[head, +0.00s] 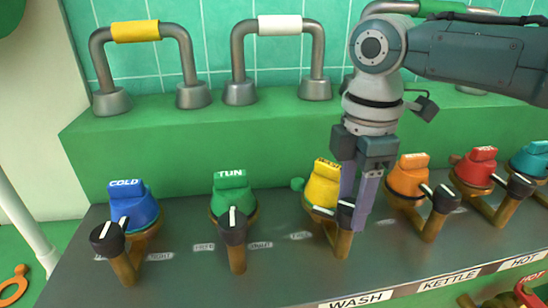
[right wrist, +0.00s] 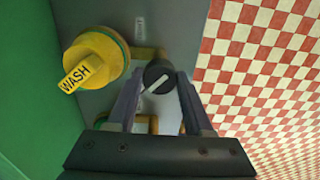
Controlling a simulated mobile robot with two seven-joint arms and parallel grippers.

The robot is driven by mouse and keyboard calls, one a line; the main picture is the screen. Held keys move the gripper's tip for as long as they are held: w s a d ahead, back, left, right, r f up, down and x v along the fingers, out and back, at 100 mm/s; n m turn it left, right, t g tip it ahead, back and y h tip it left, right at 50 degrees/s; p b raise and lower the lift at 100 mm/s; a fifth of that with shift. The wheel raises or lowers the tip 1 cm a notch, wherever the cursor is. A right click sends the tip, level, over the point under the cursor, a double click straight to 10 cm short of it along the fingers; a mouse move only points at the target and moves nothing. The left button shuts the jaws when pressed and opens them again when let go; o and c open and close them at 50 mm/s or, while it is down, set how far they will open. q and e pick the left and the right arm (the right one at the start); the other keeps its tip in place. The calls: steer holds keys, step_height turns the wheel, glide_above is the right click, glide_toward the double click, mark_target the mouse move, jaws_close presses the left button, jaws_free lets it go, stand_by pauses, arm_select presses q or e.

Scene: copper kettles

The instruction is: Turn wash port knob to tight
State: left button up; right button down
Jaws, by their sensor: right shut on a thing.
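The wash port knob (head: 345,216) is a small black knob with a white line, on a brass pipe in front of the yellow WASH valve (head: 322,190). In the right wrist view the knob (right wrist: 158,74) sits between my fingertips, its line slanting from lower left to upper right. My right gripper (head: 356,208) comes down from above and is shut on the knob; its fingers (right wrist: 160,92) lie on both sides. A faint label (head: 300,236) is on the panel left of the knob. The tight mark is hard to read here. My left gripper is not in view.
Blue COLD (head: 134,204), green TUN (head: 232,194), orange (head: 408,178) and red (head: 474,168) valves stand in a row, each with a black knob in front. Pipe handles stand on the green ledge (head: 200,135) behind. The panel's front edge carries a WASH label (head: 356,300).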

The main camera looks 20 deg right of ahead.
steer(key=shift+r+m+p, duration=0.2)
steer(key=shift+m+p, duration=0.3)
steer(key=shift+p, duration=0.35)
steer(key=m+p, duration=0.3)
steer(key=shift+a, duration=0.1)
steer(key=m+p, duration=0.2)
steer(key=m, duration=0.1)
steer(key=shift+f+m+p, duration=0.1)
steer(key=shift+m+p, duration=0.6)
steer(key=shift+m, duration=0.7)
steer(key=shift+c, duration=1.5)
jaws_free()
steer(key=shift+f, duration=0.1)
